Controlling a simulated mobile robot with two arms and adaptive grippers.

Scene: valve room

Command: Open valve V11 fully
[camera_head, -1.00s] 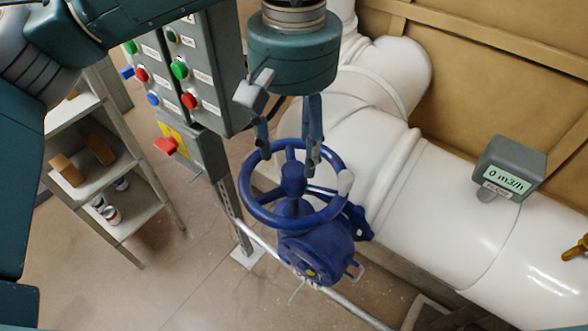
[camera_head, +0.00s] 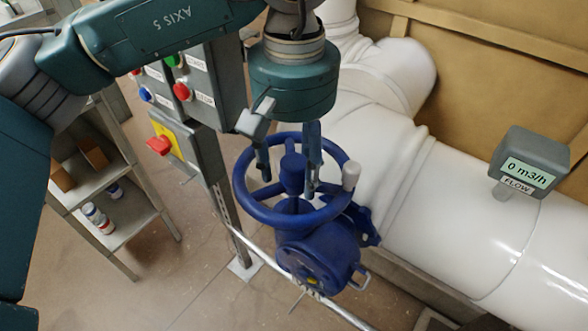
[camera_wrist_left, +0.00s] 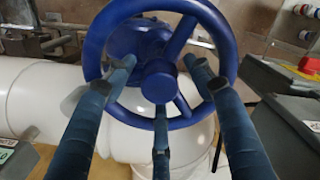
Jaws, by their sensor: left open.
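The blue valve handwheel (camera_head: 246,198) sits on a blue valve body (camera_head: 318,258) beside a white pipe. No V11 label is readable. My left gripper (camera_head: 288,183) comes down from above, open, with its fingers within the rim and around the hub (camera_head: 293,165). In the left wrist view the three spread fingers (camera_wrist_left: 163,80) reach towards the wheel (camera_wrist_left: 97,40), around its central hub (camera_wrist_left: 158,82). I cannot tell whether they touch the spokes. My right gripper is not in view.
A flow meter (camera_head: 530,160) on the large white pipe (camera_head: 460,215) reads 0 m3/h. A grey control panel (camera_head: 215,85) with coloured buttons and a red switch (camera_head: 159,145) stands left of the wheel. A shelf (camera_head: 125,215) stands further left. A thin rail passes below the valve.

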